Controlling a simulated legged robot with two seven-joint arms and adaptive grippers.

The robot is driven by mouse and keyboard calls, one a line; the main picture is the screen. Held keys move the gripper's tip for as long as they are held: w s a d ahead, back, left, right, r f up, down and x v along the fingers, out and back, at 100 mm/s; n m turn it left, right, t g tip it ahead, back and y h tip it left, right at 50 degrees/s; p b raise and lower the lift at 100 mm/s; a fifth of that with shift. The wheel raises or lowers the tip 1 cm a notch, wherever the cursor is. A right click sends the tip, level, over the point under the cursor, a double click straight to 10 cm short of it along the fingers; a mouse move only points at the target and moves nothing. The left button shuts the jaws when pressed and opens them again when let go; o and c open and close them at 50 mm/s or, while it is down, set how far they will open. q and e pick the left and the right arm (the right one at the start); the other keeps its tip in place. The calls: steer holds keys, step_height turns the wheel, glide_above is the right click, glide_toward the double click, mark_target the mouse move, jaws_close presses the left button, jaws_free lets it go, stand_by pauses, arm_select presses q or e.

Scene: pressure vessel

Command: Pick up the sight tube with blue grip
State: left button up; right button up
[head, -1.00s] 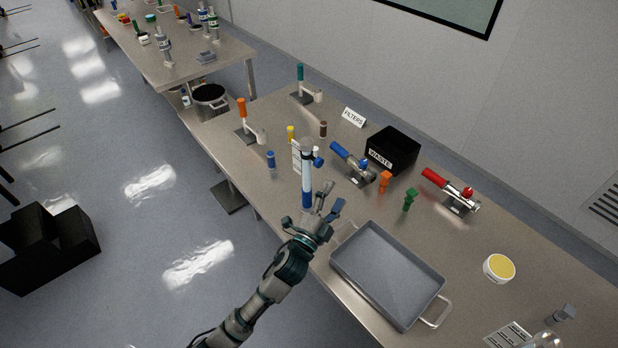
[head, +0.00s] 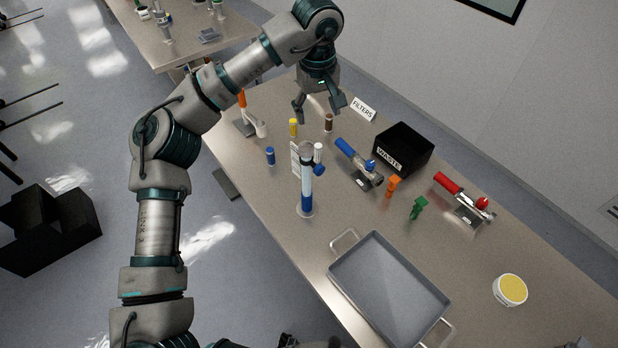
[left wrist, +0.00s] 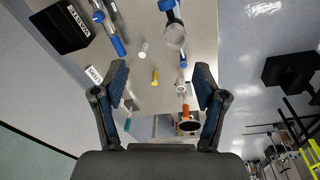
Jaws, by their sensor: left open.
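A small tube with a blue grip (head: 270,156) stands upright on the near table, left of a tall clear cylinder (head: 306,190) with blue inside. The small blue-gripped tube also shows in the left wrist view (left wrist: 183,60), right of a yellow-topped one (left wrist: 155,77). My left gripper (head: 320,108) is open and empty, pointing down above the table's back part, near the brown-topped (head: 328,122) and yellow-topped pieces (head: 293,127). It is behind and to the right of the blue-gripped tube. In the left wrist view its fingers (left wrist: 162,72) are spread wide. My right gripper is not seen.
A grey tray (head: 388,285) lies in front. An orange-handled holder (head: 243,114) stands left. The FILTERS sign (head: 363,109) is at the back.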

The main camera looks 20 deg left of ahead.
arm_select(q)
steer(key=a+r, duration=0.2)
steer(key=y, duration=0.1)
glide_above(306, 149)
steer(key=f, duration=1.1)
steer(key=shift+s, duration=0.25)
steer(key=shift+w+f+p, duration=0.15)
steer(key=shift+f+p, duration=0.2)
steer(key=shift+f, duration=1.25)
steer(key=shift+w+f+p, duration=0.1)
steer(key=shift+f+p, duration=0.25)
steer(key=shift+f, duration=1.2)
jaws_close()
